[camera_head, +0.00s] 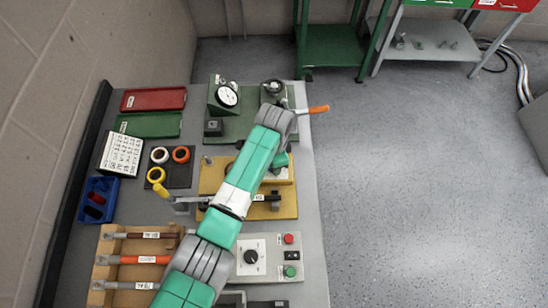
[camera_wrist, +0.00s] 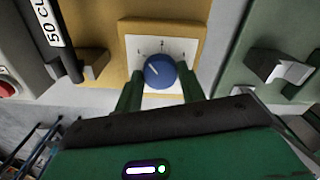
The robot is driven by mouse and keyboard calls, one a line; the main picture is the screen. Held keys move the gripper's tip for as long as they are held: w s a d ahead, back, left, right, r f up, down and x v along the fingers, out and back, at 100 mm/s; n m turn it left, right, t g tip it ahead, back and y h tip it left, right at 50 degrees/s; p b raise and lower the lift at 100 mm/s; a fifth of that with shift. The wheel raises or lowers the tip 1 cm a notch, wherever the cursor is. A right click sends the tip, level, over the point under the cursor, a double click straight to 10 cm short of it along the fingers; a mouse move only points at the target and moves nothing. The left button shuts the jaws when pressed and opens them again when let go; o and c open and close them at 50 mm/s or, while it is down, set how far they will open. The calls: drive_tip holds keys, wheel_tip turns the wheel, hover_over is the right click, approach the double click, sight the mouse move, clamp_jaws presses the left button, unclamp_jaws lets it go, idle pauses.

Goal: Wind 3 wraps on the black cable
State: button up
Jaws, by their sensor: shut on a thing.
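The black cable (camera_head: 268,197) with a white label lies across the front of a yellow-tan fixture (camera_head: 286,211) in the head view. In the wrist view the black cable (camera_wrist: 66,58) is at upper left, its label reading "50 CL" before it is cut off, beside a tan bracket (camera_wrist: 94,66). My gripper (camera_wrist: 160,82) is shut on a blue knob (camera_wrist: 159,72), one finger on each side. The knob sits on a white plate (camera_wrist: 182,46) with numbers on the fixture, its white pointer line towards the upper left. In the head view my arm hides the knob.
Several cables lie in a wooden rack (camera_head: 104,272) at front left. Tape rings (camera_head: 181,154) rest on a dark mat. A panel with a black dial (camera_head: 251,256) and buttons stands in front; a green gauge fixture (camera_head: 228,96) stands behind. Floor at right is clear.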

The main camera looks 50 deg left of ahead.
drive_tip(key=m+p, duration=0.1)
drive_tip(key=m, duration=0.3)
drive_tip(key=shift+r+m, duration=0.1)
drive_tip(key=shift+m, duration=0.2)
drive_tip(key=m+p, duration=0.1)
drive_tip(key=m, duration=0.3)
drive_tip(key=shift+m, duration=0.3)
drive_tip(key=m+p, duration=0.1)
drive_tip(key=m, duration=0.3)
drive_tip(key=shift+w+m, duration=0.1)
drive_tip(key=shift+m, duration=2)
drive_tip(key=o, duration=1)
